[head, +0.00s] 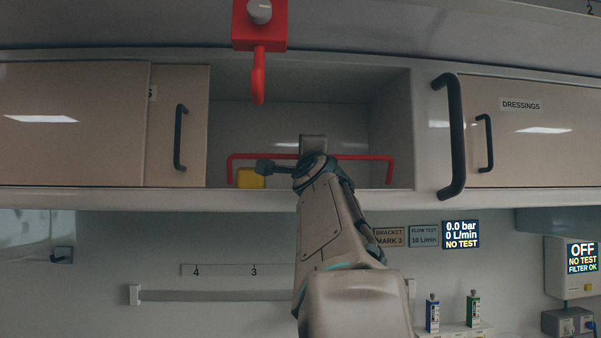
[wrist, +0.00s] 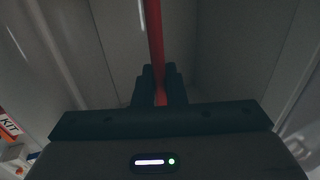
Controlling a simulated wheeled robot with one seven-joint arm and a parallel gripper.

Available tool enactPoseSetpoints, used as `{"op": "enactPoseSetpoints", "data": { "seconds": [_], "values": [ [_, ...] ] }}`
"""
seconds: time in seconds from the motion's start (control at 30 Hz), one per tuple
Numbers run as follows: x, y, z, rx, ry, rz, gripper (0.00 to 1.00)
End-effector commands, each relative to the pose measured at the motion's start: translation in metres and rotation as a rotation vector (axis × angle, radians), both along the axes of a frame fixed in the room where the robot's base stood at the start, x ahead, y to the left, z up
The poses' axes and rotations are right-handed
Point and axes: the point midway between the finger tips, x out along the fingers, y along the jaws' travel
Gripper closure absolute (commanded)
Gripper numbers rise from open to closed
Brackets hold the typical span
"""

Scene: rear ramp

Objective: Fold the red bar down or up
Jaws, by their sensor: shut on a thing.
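The red bar (head: 362,157) runs across the open compartment in the overhead cabinet, its ends bent down at both sides. My arm reaches up from below and covers the middle of the bar in the head view. In the wrist view my gripper (wrist: 160,97) is shut on the red bar (wrist: 154,40), which passes between its dark fingers. The fingertips are hidden behind my arm in the head view.
A yellow block (head: 250,178) lies in the compartment near the bar's left end. A red hook (head: 258,75) hangs above. Cabinet doors with dark handles (head: 180,137) flank the opening, and a large grab handle (head: 451,137) stands out at right.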

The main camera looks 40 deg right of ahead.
Motion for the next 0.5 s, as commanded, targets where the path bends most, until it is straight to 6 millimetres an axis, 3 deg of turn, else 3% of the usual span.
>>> {"op": "enactPoseSetpoints", "data": {
  "seconds": [0.5],
  "values": [
    [-0.0006,0.0015,-0.0015,-0.014,-0.021,0.002,1.0]
  ]
}}
